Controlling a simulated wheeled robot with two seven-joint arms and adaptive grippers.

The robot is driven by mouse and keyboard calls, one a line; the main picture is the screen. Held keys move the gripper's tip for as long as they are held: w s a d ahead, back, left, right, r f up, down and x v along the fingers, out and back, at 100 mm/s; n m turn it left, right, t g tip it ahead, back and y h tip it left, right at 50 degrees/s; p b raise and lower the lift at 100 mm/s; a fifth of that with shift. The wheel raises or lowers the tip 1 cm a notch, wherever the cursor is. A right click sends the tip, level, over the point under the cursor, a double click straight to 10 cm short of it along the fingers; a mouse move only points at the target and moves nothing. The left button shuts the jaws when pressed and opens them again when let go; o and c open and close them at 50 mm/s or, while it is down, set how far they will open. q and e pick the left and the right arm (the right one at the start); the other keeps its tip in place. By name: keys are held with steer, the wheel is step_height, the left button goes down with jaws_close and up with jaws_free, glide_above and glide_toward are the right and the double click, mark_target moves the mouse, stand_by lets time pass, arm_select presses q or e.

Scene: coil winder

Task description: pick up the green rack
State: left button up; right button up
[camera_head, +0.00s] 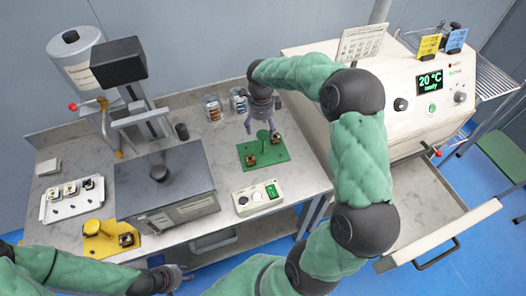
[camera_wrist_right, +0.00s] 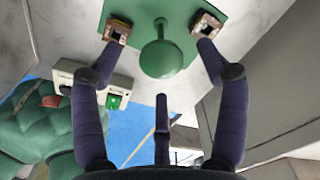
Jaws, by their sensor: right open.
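The green rack is a flat green plate (camera_head: 279,153) with a round-topped handle (camera_head: 263,136) at its middle and small brown-framed coil parts on it. It lies on the workbench. My right gripper (camera_head: 260,126) is open above the rack, fingers pointing down. In the right wrist view, the rack's handle (camera_wrist_right: 160,58) shows between the spread fingers of my right gripper (camera_wrist_right: 158,48), with a coil part near each fingertip. I see no contact with the handle. My left gripper (camera_head: 178,277) is low at the left, in front of the bench, too small to read.
A control box (camera_head: 257,198) with a green button stands just in front of the rack. Glass jars (camera_head: 213,108) stand behind it. A dark-topped machine (camera_head: 165,185), a yellow fixture (camera_head: 103,240) and a white tray (camera_head: 57,209) are left. An oven (camera_head: 420,105) stands right, its drawer (camera_head: 440,190) open.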

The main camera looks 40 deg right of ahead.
mark_target(262, 134)
steer(key=f, duration=0.2)
steer(key=f+b, duration=0.1)
steer(key=f, duration=0.1)
steer(key=shift+s+f+b, duration=0.2)
steer(key=shift+f+b, duration=0.05)
steer(key=shift+b, duration=0.05)
jaws_close()
steer(key=shift+r, duration=0.15)
